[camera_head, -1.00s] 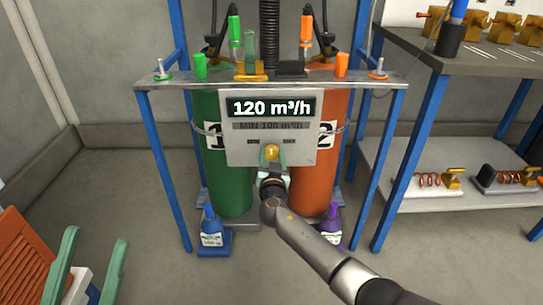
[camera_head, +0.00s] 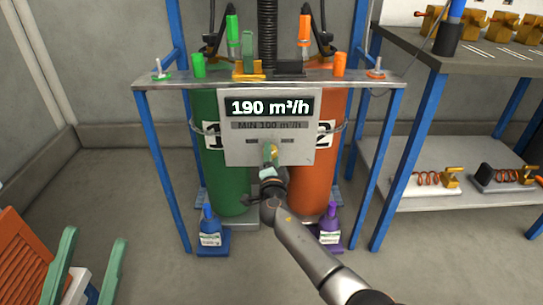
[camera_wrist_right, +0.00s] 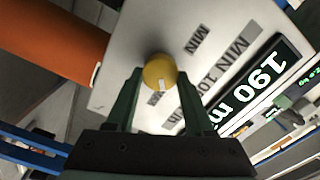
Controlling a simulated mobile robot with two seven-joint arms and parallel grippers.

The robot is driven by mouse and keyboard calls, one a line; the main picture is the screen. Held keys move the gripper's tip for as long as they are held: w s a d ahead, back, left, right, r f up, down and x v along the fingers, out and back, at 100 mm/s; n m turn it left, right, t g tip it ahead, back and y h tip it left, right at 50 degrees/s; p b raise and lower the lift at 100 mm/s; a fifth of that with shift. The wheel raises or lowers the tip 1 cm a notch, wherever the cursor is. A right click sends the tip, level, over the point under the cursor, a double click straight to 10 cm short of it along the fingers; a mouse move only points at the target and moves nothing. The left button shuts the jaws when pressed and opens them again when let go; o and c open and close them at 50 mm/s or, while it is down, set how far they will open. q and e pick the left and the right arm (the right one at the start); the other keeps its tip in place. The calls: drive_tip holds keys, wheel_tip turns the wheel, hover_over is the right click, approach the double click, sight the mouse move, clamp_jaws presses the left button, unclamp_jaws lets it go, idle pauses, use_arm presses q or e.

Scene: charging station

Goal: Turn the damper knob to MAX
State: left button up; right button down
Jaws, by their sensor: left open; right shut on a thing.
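The yellow damper knob (camera_head: 273,149) is on the lower front of the grey control box (camera_head: 238,152). The box's display (camera_head: 269,106) reads 190 m³/h. My right gripper (camera_head: 271,158) is shut on the knob, with its fingers tilted. In the right wrist view the knob (camera_wrist_right: 160,70) sits between the green fingertips (camera_wrist_right: 158,80), and a white mark shows on its face. A MIN label (camera_wrist_right: 197,39) is beside it; another label is partly hidden by a finger. My left gripper (camera_head: 88,268) is open and empty at the lower left.
A green cylinder (camera_head: 228,185) and an orange cylinder (camera_head: 318,175) stand behind the box, under a metal shelf (camera_head: 165,83) on blue legs. Blue (camera_head: 212,235) and purple (camera_head: 330,233) bottles stand below. A side table (camera_head: 480,72) is at right. An orange slatted object (camera_head: 22,258) is at lower left.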

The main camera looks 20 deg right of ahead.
drive_tip(key=shift+m, duration=1)
drive_tip(key=shift+c, duration=1.4)
unclamp_jaws()
